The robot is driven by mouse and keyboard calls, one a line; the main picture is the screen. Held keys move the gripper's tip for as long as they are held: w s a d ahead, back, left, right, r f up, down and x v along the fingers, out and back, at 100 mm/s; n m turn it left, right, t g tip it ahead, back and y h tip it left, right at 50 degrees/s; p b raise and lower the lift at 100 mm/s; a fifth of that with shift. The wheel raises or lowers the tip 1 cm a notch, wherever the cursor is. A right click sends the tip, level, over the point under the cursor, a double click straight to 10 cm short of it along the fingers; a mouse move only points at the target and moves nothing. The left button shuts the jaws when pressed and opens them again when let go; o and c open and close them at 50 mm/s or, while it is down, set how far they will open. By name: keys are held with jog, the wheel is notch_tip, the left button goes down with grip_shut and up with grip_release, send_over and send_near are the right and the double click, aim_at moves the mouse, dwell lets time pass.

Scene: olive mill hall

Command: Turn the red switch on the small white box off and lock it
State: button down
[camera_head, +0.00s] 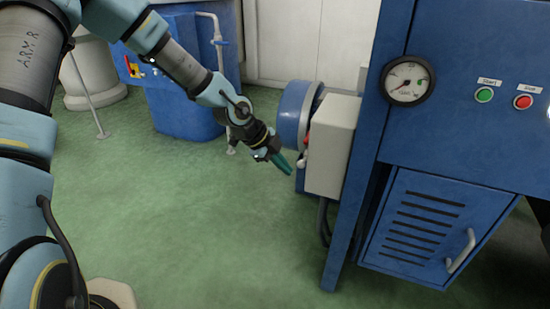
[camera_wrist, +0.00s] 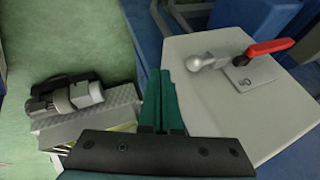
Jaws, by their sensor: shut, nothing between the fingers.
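The small white box (camera_head: 331,146) is mounted at the left side of the blue machine. Its switch shows as a small red patch (camera_head: 307,140) on the box's left face, seen edge-on. In the wrist view the box's pale face (camera_wrist: 215,105) carries the switch's red handle (camera_wrist: 270,47), with a grey rounded metal part at its left end and a small marked plate (camera_wrist: 250,73) below. My gripper (camera_head: 283,162) has green fingers, shut and empty, just left of the box in the head view. The fingers (camera_wrist: 161,80) appear left of the switch, apart from the handle.
A blue round housing (camera_head: 294,112) is behind the box. The machine has a gauge (camera_head: 408,80), a green button (camera_head: 484,95) and a red button (camera_head: 523,102). A grey mechanical piece (camera_wrist: 75,98) at wrist-view left is unclear. Green floor (camera_head: 210,230) is open.

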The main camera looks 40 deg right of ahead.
aim_at(304, 159)
jog(key=shift+w+d+f, duration=0.2)
jog(key=shift+d, duration=0.45)
jog(key=shift+w+d+f, duration=0.15)
jog(key=shift+w+d, duration=0.1)
jog(key=shift+d, duration=0.45)
jog(key=shift+w+d+f, duration=0.2)
jog(key=shift+d, duration=0.45)
jog(key=shift+w+d+r+p, duration=0.1)
jog(key=shift+w+d+p, duration=0.15)
jog(key=shift+w+d, duration=0.3)
jog(key=shift+w+d+p, duration=0.2)
jog(key=shift+w+d, duration=0.1)
jog(key=shift+d, duration=0.35)
